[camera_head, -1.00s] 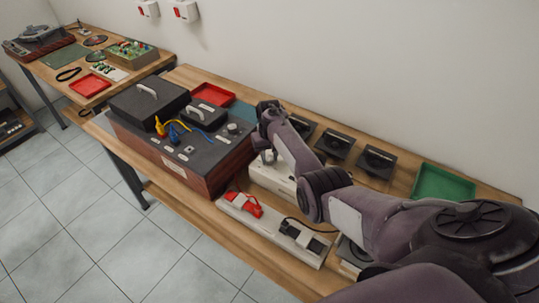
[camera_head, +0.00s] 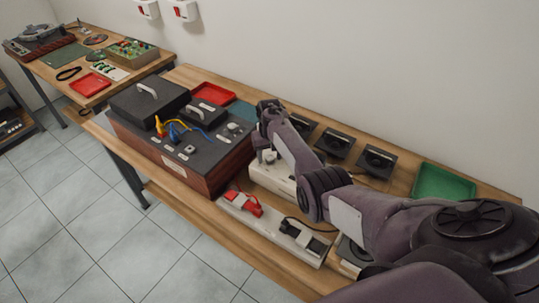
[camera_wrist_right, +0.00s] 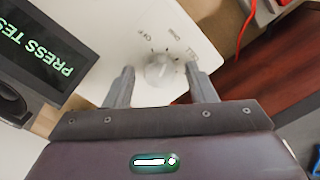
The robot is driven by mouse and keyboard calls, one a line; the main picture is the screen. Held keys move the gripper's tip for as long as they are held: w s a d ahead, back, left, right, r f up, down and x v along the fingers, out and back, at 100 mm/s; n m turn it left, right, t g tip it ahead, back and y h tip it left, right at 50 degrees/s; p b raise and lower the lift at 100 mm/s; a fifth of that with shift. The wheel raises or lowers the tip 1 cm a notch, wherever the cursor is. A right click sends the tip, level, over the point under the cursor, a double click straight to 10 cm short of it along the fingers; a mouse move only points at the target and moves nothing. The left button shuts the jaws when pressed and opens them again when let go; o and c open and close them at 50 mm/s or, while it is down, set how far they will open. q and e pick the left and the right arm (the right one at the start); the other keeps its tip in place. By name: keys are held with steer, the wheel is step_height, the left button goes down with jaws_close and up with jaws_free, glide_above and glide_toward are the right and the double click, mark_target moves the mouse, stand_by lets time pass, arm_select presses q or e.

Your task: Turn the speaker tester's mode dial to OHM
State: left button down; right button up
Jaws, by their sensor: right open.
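The speaker tester is a cream box, partly hidden under my right arm in the head view (camera_head: 272,182). In the right wrist view its pale top face (camera_wrist_right: 70,12) carries a round light-grey mode dial (camera_wrist_right: 160,70). Small marks and printed labels ring the dial, too small and tilted to read surely. My right gripper (camera_wrist_right: 160,82) is open, with one finger on each side of the dial and a gap showing on both sides. In the head view its fingers are mostly hidden behind the wrist. My left gripper is not in view.
A dark display (camera_wrist_right: 42,48) reading "PRESS TEST" is beside the dial. A wood-sided console (camera_head: 200,175) with cables stands left of the tester. Speakers (camera_head: 376,162) and a green tray (camera_head: 443,183) are to the right.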

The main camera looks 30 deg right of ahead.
mark_target(269, 157)
steer(key=shift+r, duration=3.9)
